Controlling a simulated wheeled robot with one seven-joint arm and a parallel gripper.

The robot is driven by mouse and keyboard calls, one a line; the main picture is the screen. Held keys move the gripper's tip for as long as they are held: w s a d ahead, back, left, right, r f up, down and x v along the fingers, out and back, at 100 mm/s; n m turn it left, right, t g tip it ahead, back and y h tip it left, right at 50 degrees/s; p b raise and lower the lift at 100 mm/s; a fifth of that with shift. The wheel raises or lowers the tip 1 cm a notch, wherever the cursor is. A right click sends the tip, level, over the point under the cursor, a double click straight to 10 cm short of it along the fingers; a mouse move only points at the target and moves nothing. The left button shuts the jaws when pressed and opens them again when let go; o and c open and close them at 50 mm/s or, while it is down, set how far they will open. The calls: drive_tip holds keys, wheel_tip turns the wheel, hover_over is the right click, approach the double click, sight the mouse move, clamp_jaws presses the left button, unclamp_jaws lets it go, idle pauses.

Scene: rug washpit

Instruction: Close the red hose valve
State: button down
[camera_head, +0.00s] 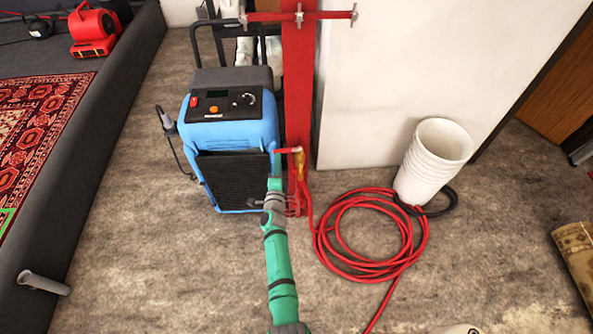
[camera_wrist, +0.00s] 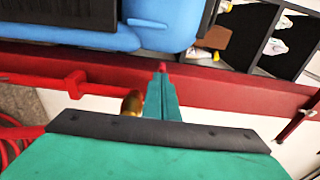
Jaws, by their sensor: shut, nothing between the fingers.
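The red hose valve has a red lever (camera_head: 287,150) pointing left from a brass body (camera_head: 299,162), low on the front of a red post (camera_head: 299,90). In the wrist view the brass body (camera_wrist: 132,103) shows partly behind my gripper, and a small red tip (camera_wrist: 162,66) shows just past the fingertips. My green gripper (camera_head: 277,160) is shut and empty, with its fingertips at the lever's left end. The closed fingers (camera_wrist: 161,85) also show in the wrist view. I cannot tell whether they touch the lever.
A blue machine (camera_head: 232,125) stands close on the left of the post. A coiled red hose (camera_head: 345,262) lies on the floor to the right, beside stacked white buckets (camera_head: 437,155). A grey pit wall (camera_head: 70,240) with a patterned rug (camera_head: 40,125) is at left.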

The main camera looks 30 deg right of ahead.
drive_tip(key=shift+w+a+r, duration=0.1)
drive_tip(key=shift+w+r, duration=0.05)
drive_tip(key=shift+w, duration=0.5)
drive_tip(key=shift+w+a+r, duration=0.1)
drive_tip(key=shift+w, duration=0.55)
drive_tip(key=s+a, duration=0.2)
drive_tip(key=a, duration=0.9)
drive_tip(key=shift+f, duration=0.25)
drive_tip(key=shift+s, duration=0.15)
